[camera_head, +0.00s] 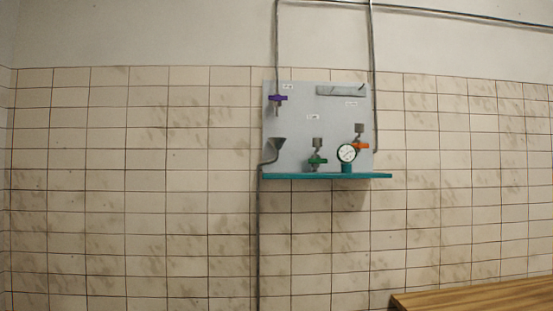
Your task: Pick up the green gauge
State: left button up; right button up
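A round gauge (346,153) with a white dial, a dark green rim and a teal base stands upright on a narrow teal shelf (275,176). The shelf sits at the bottom of a grey wall panel (300,112). A valve with a green handle (317,161) is to the left of the gauge. A valve with an orange handle (360,146) is just behind the gauge on its right. Neither of my grippers shows in the head view.
A purple-handled valve (278,98) and a grey funnel (277,143) are on the panel's left side. Metal pipes (374,70) run along the panel's sides. A wooden tabletop (480,297) is at the lower right. The tiled wall to the left is bare.

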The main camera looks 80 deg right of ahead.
aim_at(347, 153)
jog(key=z, duration=3.35)
